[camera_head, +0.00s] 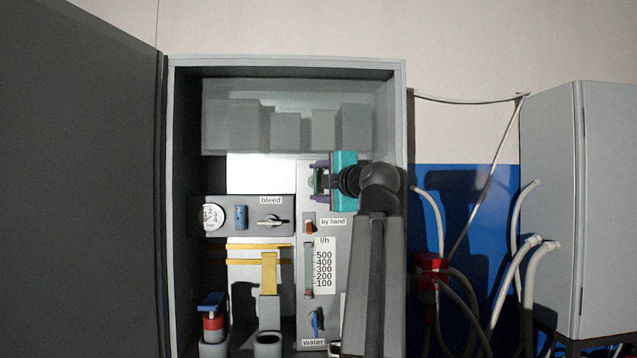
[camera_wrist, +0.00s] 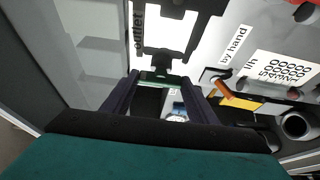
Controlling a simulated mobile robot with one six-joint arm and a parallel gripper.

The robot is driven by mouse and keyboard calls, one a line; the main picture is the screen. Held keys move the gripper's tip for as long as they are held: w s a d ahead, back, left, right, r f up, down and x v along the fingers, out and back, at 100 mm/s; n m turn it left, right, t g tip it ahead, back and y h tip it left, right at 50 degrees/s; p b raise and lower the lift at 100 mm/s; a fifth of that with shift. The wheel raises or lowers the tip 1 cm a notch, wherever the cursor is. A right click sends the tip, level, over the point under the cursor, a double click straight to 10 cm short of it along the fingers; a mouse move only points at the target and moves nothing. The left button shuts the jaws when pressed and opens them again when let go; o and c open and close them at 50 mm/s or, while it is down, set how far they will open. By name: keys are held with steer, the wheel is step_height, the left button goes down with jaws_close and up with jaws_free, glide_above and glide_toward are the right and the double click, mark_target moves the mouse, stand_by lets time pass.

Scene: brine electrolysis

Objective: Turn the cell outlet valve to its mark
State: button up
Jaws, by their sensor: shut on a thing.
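The cell outlet valve shows as a green handle (camera_head: 317,183) high on the light grey panel in the open cabinet, in the head view. In the wrist view the green handle (camera_wrist: 157,79) lies crosswise between my dark purple fingers, below the "outlet" label (camera_wrist: 138,30). My teal gripper (camera_head: 319,181) reaches it from the right and is shut on it; the fingertips also show in the wrist view (camera_wrist: 160,82). My gripper and arm hide part of the valve. I cannot make out its mark.
Just below is the orange "by hand" handle (camera_head: 310,227), then the flow meter (camera_head: 309,268) and blue water valve (camera_head: 317,322). The gauge (camera_head: 213,217) and bleed valve (camera_head: 273,220) sit left. The cabinet's right wall (camera_head: 398,120) is close to my arm.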

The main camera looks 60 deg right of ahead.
steer(key=o, duration=1)
steer(key=shift+o, duration=0.2)
steer(key=shift+s, duration=0.1)
steer(key=p+v, duration=1)
steer(key=v, duration=0.3)
steer(key=shift+s+p, duration=0.3)
steer(key=shift+p, duration=0.1)
steer(key=shift+a, duration=0.15)
